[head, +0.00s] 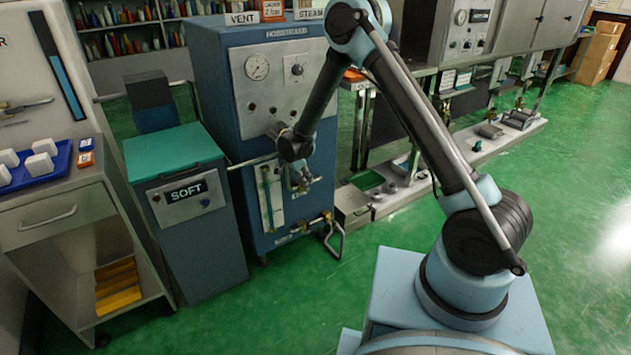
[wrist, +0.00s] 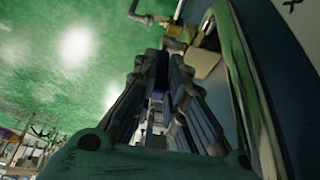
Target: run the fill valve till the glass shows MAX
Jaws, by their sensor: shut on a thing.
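The sight glass (head: 270,198) is an upright tube on a pale plate, low on the front of the blue cabinet (head: 218,95). Its level and its MAX mark are too small to read. My gripper (head: 303,181) is just right of the glass, close to the cabinet front. In the wrist view its fingers (wrist: 160,85) are closed about a small dark blue piece (wrist: 161,68), which looks like the fill valve's handle. The fingers hide most of the valve, so I cannot tell how far it is turned.
Brass pipework (head: 325,217) with a bent metal bar (head: 334,240) sticks out low at the cabinet's right. A grey SOFT unit (head: 185,195) with a green lid stands left of the cabinet. A dial gauge (head: 257,67) is above. The green floor in front is clear.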

